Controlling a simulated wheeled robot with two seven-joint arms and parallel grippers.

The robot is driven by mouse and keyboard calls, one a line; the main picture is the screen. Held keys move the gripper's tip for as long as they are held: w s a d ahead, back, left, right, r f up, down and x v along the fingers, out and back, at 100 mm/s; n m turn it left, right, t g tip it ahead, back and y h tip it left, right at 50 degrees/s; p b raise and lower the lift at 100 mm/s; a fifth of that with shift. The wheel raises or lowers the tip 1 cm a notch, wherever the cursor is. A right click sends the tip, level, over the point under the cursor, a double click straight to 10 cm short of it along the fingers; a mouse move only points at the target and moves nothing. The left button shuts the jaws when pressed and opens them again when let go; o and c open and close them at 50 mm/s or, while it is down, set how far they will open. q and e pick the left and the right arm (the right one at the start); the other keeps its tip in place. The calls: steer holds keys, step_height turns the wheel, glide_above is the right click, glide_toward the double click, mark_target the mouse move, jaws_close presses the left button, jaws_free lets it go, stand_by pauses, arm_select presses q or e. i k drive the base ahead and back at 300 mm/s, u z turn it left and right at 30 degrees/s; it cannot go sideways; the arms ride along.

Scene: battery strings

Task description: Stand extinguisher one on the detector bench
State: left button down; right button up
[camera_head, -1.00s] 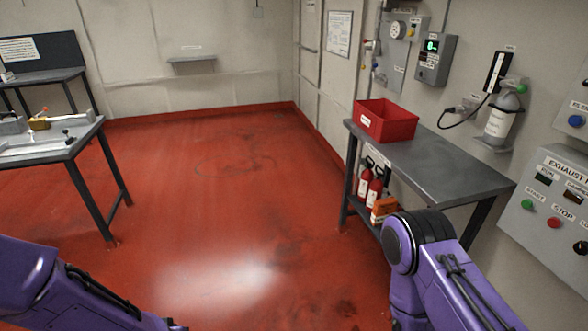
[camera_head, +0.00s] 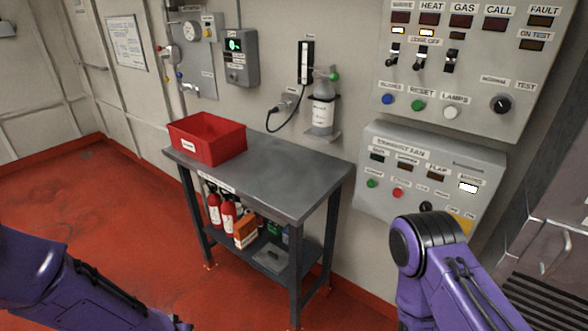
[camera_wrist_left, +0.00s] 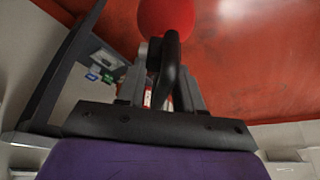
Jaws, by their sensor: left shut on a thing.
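My left gripper (camera_wrist_left: 160,82) is shut on a red extinguisher (camera_wrist_left: 166,14) by its black handle, seen in the left wrist view. Its number cannot be read, and the gripper and most of the extinguisher's body are hidden from the head view. A grey metal bench (camera_head: 285,170) stands ahead against the wall. The small label on its front edge is too small to read. Two more red extinguishers (camera_head: 214,207) (camera_head: 229,216) stand upright on its lower shelf. My right gripper is out of view; only my right arm shows.
A red bin (camera_head: 222,148) takes up the bench's left end; the middle and right of the top are clear. An orange box (camera_head: 246,230) sits on the lower shelf. A grey cylinder (camera_head: 322,112) and control panels (camera_head: 452,68) are on the wall. Open red floor (camera_head: 95,205) lies left.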

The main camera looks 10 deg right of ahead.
mark_target(268, 185)
steer(key=z, duration=0.45)
steer(key=i, duration=0.45)
steer(key=z, duration=0.35)
